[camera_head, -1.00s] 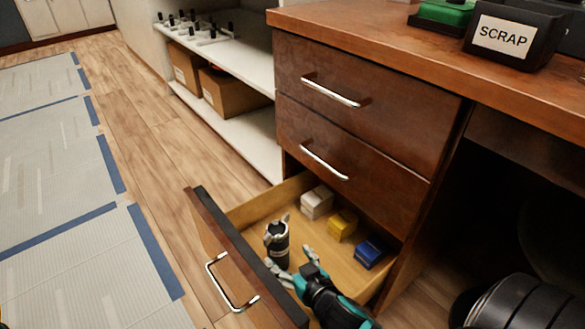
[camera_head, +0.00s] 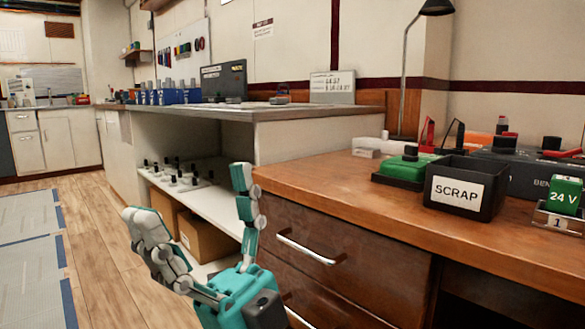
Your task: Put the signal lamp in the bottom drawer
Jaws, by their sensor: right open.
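My right gripper (camera_head: 187,193) is raised in front of the drawer unit, at its left end. Its two teal and grey fingers are spread wide, with nothing between them. The upper drawer front with its silver handle (camera_head: 311,247) is shut, just right of the gripper. Part of a lower drawer front shows at the bottom edge, partly behind the gripper. The bottom drawer is out of this view. I cannot make out the signal lamp in the current view. My left gripper is not in view.
The wooden worktop (camera_head: 345,189) carries a black SCRAP bin (camera_head: 466,188), a green-topped box (camera_head: 406,168) and a green 24 V block (camera_head: 564,195). A white shelf unit with cardboard boxes (camera_head: 204,238) stands behind the gripper. Floor at the left is open.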

